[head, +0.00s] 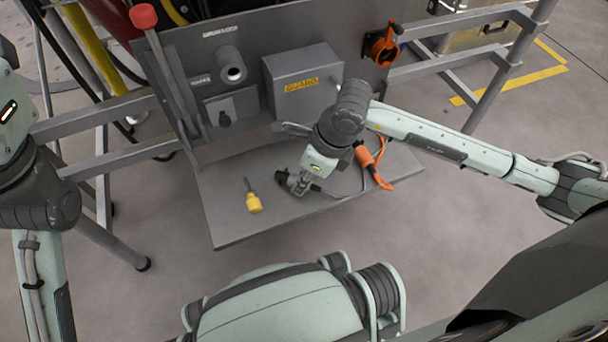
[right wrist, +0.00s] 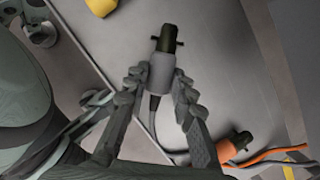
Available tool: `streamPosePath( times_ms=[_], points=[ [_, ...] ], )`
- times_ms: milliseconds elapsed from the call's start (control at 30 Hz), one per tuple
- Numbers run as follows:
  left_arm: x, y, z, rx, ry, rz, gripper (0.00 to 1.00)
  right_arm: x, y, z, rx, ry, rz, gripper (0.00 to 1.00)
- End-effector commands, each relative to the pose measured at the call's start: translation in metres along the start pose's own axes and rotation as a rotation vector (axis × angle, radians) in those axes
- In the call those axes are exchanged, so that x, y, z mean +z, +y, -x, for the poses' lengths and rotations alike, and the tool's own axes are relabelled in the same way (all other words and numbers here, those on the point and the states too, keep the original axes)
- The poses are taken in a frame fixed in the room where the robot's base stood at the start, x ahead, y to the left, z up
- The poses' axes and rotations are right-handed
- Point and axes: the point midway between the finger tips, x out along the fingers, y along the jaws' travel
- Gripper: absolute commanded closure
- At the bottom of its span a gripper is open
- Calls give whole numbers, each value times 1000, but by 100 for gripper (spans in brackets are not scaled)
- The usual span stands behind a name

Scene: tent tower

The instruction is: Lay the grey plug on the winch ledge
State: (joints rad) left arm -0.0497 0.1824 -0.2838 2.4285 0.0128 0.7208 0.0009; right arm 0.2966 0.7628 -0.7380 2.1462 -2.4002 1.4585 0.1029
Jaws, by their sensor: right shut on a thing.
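The grey plug (right wrist: 160,72) has a grey body and a dark front end, with a cable trailing from its back. In the right wrist view my right gripper (right wrist: 153,84) has one finger on each side of the plug's grey body and is shut on it. In the head view the plug (head: 283,177) is at or just above the grey ledge (head: 230,222); I cannot tell if it touches. My right gripper (head: 298,186) partly covers it there. My left gripper is not in view; only parts of the left arm show at the left edge.
A yellow-handled screwdriver (head: 253,202) lies on the ledge left of the plug. An orange plug with an orange cable (head: 372,166) lies to the right. Behind stand a grey guard box (head: 300,82), a round socket (head: 231,68) and a red-knobbed lever (head: 143,17). The ledge's front is clear.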

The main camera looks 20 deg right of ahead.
Motion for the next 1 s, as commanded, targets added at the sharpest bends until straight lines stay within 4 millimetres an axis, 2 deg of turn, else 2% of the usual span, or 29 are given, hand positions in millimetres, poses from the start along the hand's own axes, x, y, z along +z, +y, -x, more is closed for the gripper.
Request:
streamPosePath(
  times_ms=[500,533,700,1000],
  points=[
    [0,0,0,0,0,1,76,-2,0,-6,0,-1,0,100],
    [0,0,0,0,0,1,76,-2,0,-6,0,-1,0,72],
    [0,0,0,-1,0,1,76,-2,0,-6,0,-1,0,51],
    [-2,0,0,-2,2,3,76,-2,0,-5,0,0,0,51]
  ],
)
